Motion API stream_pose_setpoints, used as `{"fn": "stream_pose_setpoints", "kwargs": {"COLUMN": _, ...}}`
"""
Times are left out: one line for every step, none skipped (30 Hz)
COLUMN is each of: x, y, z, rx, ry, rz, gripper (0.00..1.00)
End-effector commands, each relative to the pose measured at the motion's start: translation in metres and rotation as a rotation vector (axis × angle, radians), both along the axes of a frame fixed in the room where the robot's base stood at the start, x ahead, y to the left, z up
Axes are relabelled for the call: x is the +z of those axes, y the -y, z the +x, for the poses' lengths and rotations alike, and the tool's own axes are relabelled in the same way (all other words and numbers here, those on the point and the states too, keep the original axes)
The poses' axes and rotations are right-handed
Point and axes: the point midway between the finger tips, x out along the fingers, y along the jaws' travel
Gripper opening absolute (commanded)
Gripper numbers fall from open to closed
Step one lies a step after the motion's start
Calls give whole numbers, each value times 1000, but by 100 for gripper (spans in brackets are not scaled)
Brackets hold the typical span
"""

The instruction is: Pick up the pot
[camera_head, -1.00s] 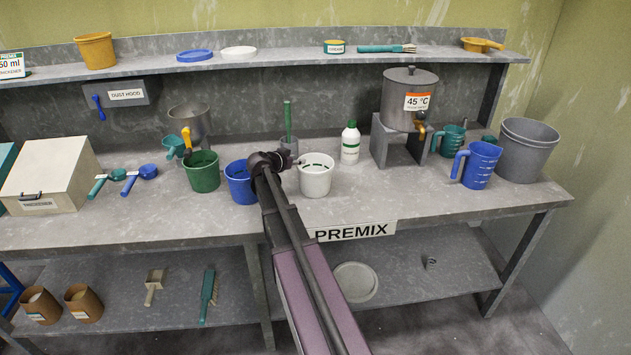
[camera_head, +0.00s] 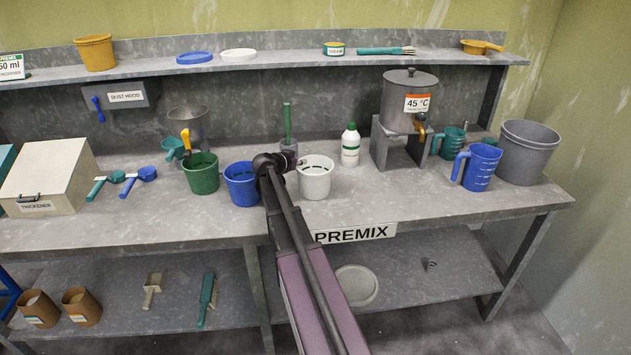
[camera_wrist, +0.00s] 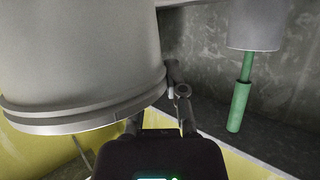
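Nothing in view is labelled as the pot. A white pail (camera_head: 315,182) stands upright on the bench, right of the blue pail. In the wrist view this pail (camera_wrist: 75,60) looks upside down and fills the upper left. My gripper (camera_head: 297,161) is at the pail's left rim. In the wrist view my gripper (camera_wrist: 158,98) has its fingers apart; one is partly hidden by the rim and the other shows beside the pail's wall. Contact is unclear.
A blue pail (camera_head: 240,190) and a green pail (camera_head: 203,178) stand left of my gripper. A white bottle (camera_head: 350,150) and a grey urn (camera_head: 408,100) on a stand are at right. A shelf (camera_head: 290,60) runs above. The bench front right of the white pail is clear.

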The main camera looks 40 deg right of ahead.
Motion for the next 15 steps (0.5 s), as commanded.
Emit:
{"fn": "stream_pose_setpoints", "kwargs": {"x": 0, "y": 0, "z": 0, "rx": 1, "ry": 0, "rz": 0, "gripper": 0}}
{"fn": "stream_pose_setpoints", "kwargs": {"x": 0, "y": 0, "z": 0, "rx": 1, "ry": 0, "rz": 0, "gripper": 0}}
{"fn": "stream_pose_setpoints", "kwargs": {"x": 0, "y": 0, "z": 0, "rx": 1, "ry": 1, "rz": 1, "gripper": 0}}
{"fn": "stream_pose_setpoints", "kwargs": {"x": 0, "y": 0, "z": 0, "rx": 1, "ry": 1, "rz": 1, "gripper": 0}}
{"fn": "stream_pose_setpoints", "kwargs": {"x": 0, "y": 0, "z": 0, "rx": 1, "ry": 1, "rz": 1, "gripper": 0}}
{"fn": "stream_pose_setpoints", "kwargs": {"x": 0, "y": 0, "z": 0, "rx": 1, "ry": 1, "rz": 1, "gripper": 0}}
{"fn": "stream_pose_setpoints", "kwargs": {"x": 0, "y": 0, "z": 0, "rx": 1, "ry": 1, "rz": 1, "gripper": 0}}
{"fn": "stream_pose_setpoints", "kwargs": {"x": 0, "y": 0, "z": 0, "rx": 1, "ry": 1, "rz": 1, "gripper": 0}}
{"fn": "stream_pose_setpoints", "kwargs": {"x": 0, "y": 0, "z": 0, "rx": 1, "ry": 1, "rz": 1, "gripper": 0}}
{"fn": "stream_pose_setpoints", "kwargs": {"x": 0, "y": 0, "z": 0, "rx": 1, "ry": 0, "rz": -1, "gripper": 0}}
{"fn": "stream_pose_setpoints", "kwargs": {"x": 0, "y": 0, "z": 0, "rx": 1, "ry": 0, "rz": -1, "gripper": 0}}
{"fn": "stream_pose_setpoints", "kwargs": {"x": 0, "y": 0, "z": 0, "rx": 1, "ry": 0, "rz": 0, "gripper": 0}}
{"fn": "stream_pose_setpoints", "kwargs": {"x": 0, "y": 0, "z": 0, "rx": 1, "ry": 0, "rz": 0, "gripper": 0}}
{"fn": "stream_pose_setpoints", "kwargs": {"x": 0, "y": 0, "z": 0, "rx": 1, "ry": 0, "rz": 0, "gripper": 0}}
{"fn": "stream_pose_setpoints", "kwargs": {"x": 0, "y": 0, "z": 0, "rx": 1, "ry": 0, "rz": 0, "gripper": 0}}
